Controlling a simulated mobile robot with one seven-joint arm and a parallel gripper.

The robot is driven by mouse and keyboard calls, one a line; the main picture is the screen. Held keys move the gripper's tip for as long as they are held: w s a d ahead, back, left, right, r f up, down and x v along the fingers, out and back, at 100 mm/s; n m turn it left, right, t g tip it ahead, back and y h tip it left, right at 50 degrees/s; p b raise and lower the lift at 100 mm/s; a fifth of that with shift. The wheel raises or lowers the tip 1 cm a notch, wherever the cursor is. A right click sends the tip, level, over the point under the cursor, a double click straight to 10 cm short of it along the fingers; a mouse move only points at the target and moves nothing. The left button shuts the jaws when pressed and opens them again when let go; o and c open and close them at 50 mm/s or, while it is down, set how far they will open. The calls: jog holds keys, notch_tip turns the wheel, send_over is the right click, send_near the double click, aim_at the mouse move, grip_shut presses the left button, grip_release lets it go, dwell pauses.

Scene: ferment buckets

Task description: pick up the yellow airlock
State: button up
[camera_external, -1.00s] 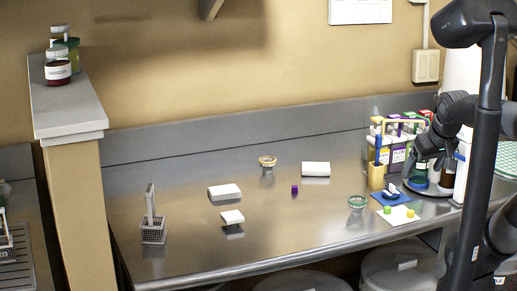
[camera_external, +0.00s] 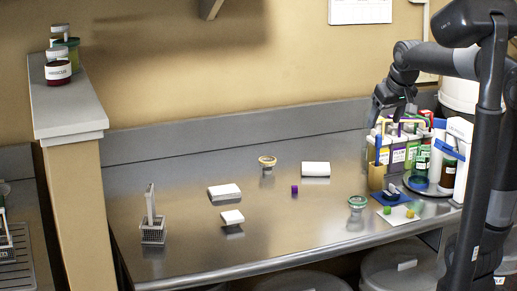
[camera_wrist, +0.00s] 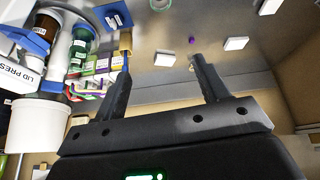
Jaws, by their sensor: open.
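A thin yellow piece (camera_external: 384,124) shows at the top of the bottle-and-carton group in the external view, just below my gripper. It may be the yellow airlock, but it is too small and partly covered to tell. My gripper (camera_external: 388,113) is open above the left part of this group, pointing down. In the wrist view my gripper (camera_wrist: 160,68) has its two fingers wide apart with nothing held between them. The left finger lies in line with the cartons (camera_wrist: 98,85) and a blue stick (camera_wrist: 126,60). I cannot tell whether it touches them.
Bottles and a white lid press (camera_external: 457,140) stand close on the right. A tan holder (camera_external: 376,177) stands in front. A purple cube (camera_external: 294,190), white blocks and a wire basket (camera_external: 153,235) lie left, with clear steel between.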

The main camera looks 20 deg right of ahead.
jog(key=w+a, duration=0.3)
jog(key=w, duration=1)
jog(key=n+g+y, duration=0.1)
jog(key=n, duration=0.1)
send_over(267, 160)
jog(key=s, duration=0.3)
jog(key=f, duration=2.2)
jog(key=shift+a+f, duration=0.2)
jog(key=shift+f, duration=0.15)
jog(key=shift+s+x, duration=0.2)
jog(key=shift+x, duration=1.1)
jog(key=shift+s+x, duration=0.2)
jog(key=shift+x, duration=1.05)
jog(key=shift+d+f, duration=0.1)
jog(key=shift+f, duration=0.1)
jog(key=shift+c, duration=0.6)
jog(key=c, duration=0.9)
